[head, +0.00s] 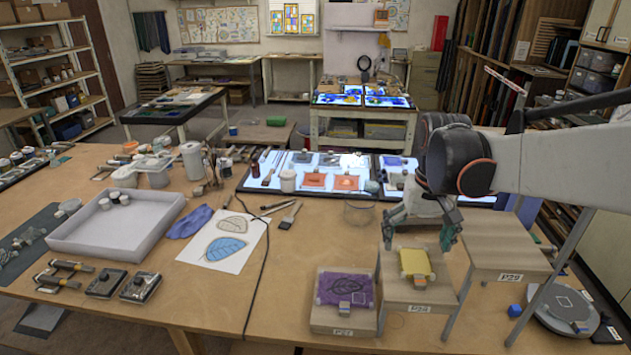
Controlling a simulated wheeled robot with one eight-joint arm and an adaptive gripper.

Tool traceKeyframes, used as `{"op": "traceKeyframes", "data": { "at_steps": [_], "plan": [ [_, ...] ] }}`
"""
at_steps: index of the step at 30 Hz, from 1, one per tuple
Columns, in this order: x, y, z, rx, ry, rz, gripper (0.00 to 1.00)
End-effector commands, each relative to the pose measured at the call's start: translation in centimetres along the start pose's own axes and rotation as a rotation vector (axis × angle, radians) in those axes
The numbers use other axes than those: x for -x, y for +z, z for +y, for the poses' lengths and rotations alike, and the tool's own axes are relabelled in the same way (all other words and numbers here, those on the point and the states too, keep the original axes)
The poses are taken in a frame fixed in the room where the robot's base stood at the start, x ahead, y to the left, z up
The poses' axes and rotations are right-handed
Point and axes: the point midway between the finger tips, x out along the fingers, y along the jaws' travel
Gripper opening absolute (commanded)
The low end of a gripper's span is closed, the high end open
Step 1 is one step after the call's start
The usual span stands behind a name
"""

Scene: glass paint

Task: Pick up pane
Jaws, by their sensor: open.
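Several panes are in view, and I cannot tell which one is meant. A yellow pane (416,262) lies on a wooden stand (412,293) with a label that seems to read P28. A purple pane (335,288) with a dark leaf outline lies on the lower wooden stand (340,320) to its left. Two orange panes (314,180) lie on the lit panel behind. My gripper (418,238) is open and empty, its fingers spread on either side of the yellow pane's far part. I cannot tell whether they touch it.
A taller, empty-topped wooden stand (500,240) is just right of my gripper. A glass jar (359,213) stands close behind to the left. A round grey turntable (562,308) is at far right. A white tray (120,222) and leaf drawings (226,240) lie on the left.

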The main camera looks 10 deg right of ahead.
Motion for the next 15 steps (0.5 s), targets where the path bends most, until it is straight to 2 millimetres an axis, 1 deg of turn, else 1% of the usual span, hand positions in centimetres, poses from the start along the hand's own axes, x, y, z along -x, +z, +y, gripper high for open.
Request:
{"op": "traceKeyframes", "data": {
  "at_steps": [1, 4, 7, 8, 11, 15],
  "plan": [
    [1.5, -0.5, 1.0, -0.014, 0.001, -0.022, 0.93],
    [2.3, -0.8, 2.0, -0.024, 0.002, -0.054, 0.93],
    [2.3, -0.9, 2.5, -0.029, 0.002, -0.069, 0.93],
    [2.1, -0.9, 2.5, -0.029, 0.002, -0.071, 0.93],
    [0.6, -0.8, 2.6, -0.029, 0.002, -0.073, 0.93],
    [-2.2, -0.6, 2.5, -0.029, 0.002, -0.073, 0.93]
  ]
}}
